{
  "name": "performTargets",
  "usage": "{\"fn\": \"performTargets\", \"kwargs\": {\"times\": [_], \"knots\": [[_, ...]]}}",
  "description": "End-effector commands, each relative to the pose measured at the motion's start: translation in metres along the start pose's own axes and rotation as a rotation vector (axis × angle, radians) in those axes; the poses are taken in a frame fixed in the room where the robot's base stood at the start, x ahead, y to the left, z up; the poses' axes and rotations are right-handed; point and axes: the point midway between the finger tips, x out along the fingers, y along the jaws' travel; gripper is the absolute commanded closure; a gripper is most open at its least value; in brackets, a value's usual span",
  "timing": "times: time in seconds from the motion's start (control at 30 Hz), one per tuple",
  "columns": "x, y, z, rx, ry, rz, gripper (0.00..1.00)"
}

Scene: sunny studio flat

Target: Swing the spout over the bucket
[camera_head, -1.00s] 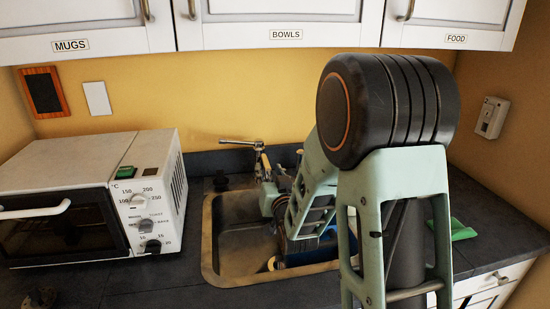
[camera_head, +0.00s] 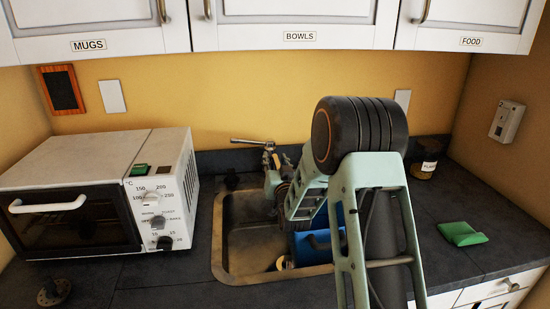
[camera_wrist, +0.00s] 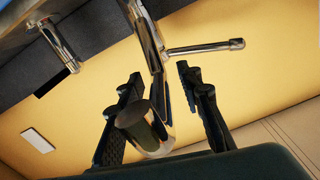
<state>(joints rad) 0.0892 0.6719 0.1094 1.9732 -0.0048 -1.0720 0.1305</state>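The metal tap stands at the back of the sink, its upper part (camera_head: 267,155) showing in the head view with a lever pointing left. In the wrist view its spout (camera_wrist: 150,45) runs down between my fingers, with the round open end (camera_wrist: 143,127) towards the camera. My gripper (camera_wrist: 160,76) is open, one dark finger on each side of the spout; I see gaps and cannot tell any contact. The blue bucket (camera_head: 312,246) stands in the right part of the sink, partly hidden by my arm. In the head view my arm hides most of the spout.
The sink (camera_head: 240,279) is set in a dark counter. A white toaster oven (camera_head: 85,185) stands left of it. A green object (camera_head: 462,234) and a jar (camera_head: 427,168) are on the right. Wall cupboards (camera_head: 300,15) hang above. The tap's lever (camera_wrist: 205,47) sticks out near my right finger.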

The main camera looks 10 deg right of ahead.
Motion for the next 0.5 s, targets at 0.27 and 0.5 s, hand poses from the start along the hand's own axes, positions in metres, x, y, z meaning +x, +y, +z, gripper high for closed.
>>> {"fn": "performTargets", "kwargs": {"times": [0.27,0.5], "knots": [[0.0088,0.0,0.0007,-0.001,-0.002,0.0,0.67],[0.0086,0.0001,0.0004,-0.001,-0.001,0.0,0.76]]}}
